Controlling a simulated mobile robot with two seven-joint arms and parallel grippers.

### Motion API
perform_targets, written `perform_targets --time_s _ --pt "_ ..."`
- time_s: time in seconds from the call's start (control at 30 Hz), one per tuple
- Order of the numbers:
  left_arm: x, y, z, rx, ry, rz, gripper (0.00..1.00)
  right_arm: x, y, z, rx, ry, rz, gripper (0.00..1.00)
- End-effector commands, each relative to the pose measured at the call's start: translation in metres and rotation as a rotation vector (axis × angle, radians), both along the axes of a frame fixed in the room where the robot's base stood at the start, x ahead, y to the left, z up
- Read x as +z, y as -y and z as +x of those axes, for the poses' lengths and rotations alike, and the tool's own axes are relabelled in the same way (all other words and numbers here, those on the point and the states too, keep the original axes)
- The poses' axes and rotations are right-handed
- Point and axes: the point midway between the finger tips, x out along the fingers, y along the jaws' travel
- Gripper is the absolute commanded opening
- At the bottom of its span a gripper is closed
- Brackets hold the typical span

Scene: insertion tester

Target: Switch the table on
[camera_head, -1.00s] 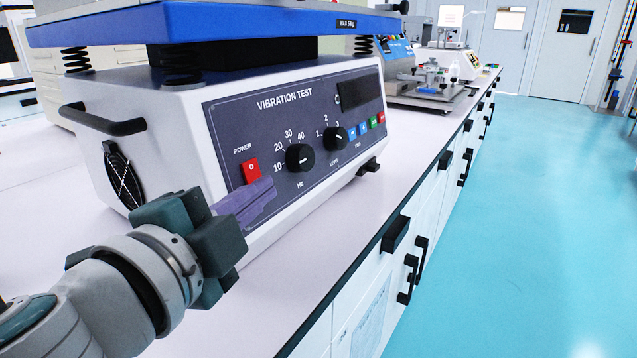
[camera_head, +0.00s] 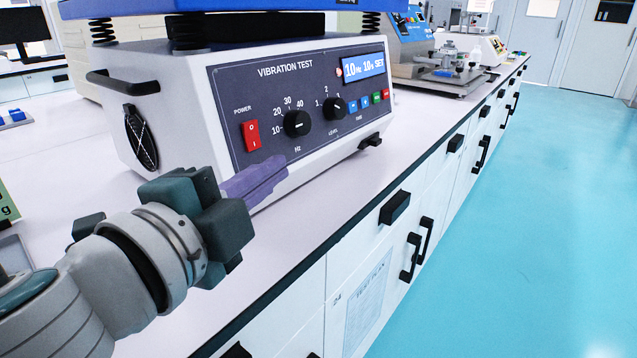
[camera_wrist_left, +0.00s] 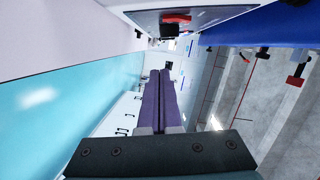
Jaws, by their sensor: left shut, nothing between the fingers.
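The vibration tester is a white box with a dark front panel (camera_head: 230,95) and a blue table (camera_head: 240,7) on springs above it. Its red power switch (camera_head: 251,135) is at the panel's left, with a white mark at top and bottom. My left gripper (camera_head: 285,165), with purple fingers, is shut and empty. Its tips are just below and right of the switch in the picture, apparently clear of it. The left wrist view shows the fingers (camera_wrist_left: 160,90) pressed together. My right gripper is not in view.
Two black knobs (camera_head: 297,123) and a row of small coloured buttons (camera_head: 365,104) are right of the switch. The bench top (camera_head: 300,215) in front of the tester is clear. Other instruments (camera_head: 440,70) stand farther along the bench.

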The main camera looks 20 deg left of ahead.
Motion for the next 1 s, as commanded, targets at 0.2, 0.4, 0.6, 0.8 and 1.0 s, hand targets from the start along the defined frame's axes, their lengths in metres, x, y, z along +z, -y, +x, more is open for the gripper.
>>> perform_targets --time_s 0.2,0.4,0.6,0.8,1.0 --pt "-0.001 -0.005 -0.043 0.001 -0.001 0.000 0.00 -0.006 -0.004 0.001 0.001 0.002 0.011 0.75" --pt "0.001 -0.008 -0.067 0.001 0.001 0.001 0.00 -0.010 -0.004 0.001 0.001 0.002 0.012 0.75" --pt "0.003 -0.009 -0.075 0.001 0.002 0.003 0.00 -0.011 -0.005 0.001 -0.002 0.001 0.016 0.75" --pt "0.003 -0.009 -0.075 0.002 0.003 0.003 0.00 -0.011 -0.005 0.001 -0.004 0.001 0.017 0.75" --pt "0.003 -0.009 -0.075 0.002 0.003 0.003 0.00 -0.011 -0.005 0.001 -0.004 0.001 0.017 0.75"
